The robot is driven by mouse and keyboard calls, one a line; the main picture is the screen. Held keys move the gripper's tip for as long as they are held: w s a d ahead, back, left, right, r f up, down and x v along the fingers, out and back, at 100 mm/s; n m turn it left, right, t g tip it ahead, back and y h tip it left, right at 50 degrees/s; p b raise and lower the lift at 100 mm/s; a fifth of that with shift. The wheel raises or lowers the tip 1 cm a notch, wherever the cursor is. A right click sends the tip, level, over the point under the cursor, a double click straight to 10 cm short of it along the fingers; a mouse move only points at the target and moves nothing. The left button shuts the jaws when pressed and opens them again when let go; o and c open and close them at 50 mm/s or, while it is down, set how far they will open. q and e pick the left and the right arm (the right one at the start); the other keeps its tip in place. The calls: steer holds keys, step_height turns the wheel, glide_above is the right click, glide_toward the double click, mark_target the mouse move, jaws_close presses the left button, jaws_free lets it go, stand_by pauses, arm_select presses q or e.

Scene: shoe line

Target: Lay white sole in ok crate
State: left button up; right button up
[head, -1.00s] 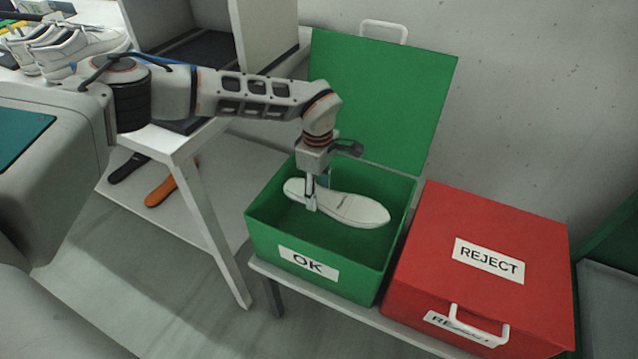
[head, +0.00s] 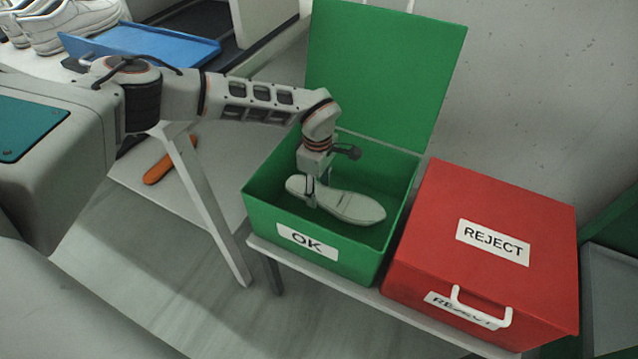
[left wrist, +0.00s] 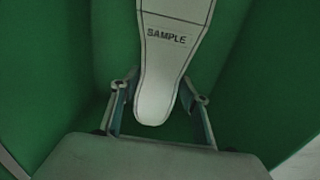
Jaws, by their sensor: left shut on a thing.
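The white sole (head: 352,207) is inside the green OK crate (head: 345,258), low between its walls and lying roughly level. Whether it touches the crate floor I cannot tell. My left gripper (head: 312,192) points down into the crate and is shut on the sole near its left end. In the left wrist view the sole (left wrist: 165,75) has "SAMPLE" printed on it, and the two fingers of my left gripper (left wrist: 160,95) stand on either side of its narrow end. My right gripper is not in view.
The OK crate's lid (head: 385,75) stands open behind it. A closed red REJECT crate (head: 480,255) with a white handle stands close on the right. A blue tray (head: 150,42), white shoes (head: 70,25) and an orange sole (head: 158,168) are to the left.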

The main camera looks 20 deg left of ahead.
arm_select(q)
steer(key=shift+f, duration=0.15)
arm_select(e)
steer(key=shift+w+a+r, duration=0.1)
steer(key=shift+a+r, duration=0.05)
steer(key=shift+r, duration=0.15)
arm_select(q)
steer(key=o, duration=1.4)
steer(key=shift+c, duration=0.2)
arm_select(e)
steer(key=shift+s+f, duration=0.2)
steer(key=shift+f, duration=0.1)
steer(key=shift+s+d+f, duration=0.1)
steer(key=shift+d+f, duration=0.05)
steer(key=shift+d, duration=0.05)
arm_select(q)
step_height(320, 180, up, 12)
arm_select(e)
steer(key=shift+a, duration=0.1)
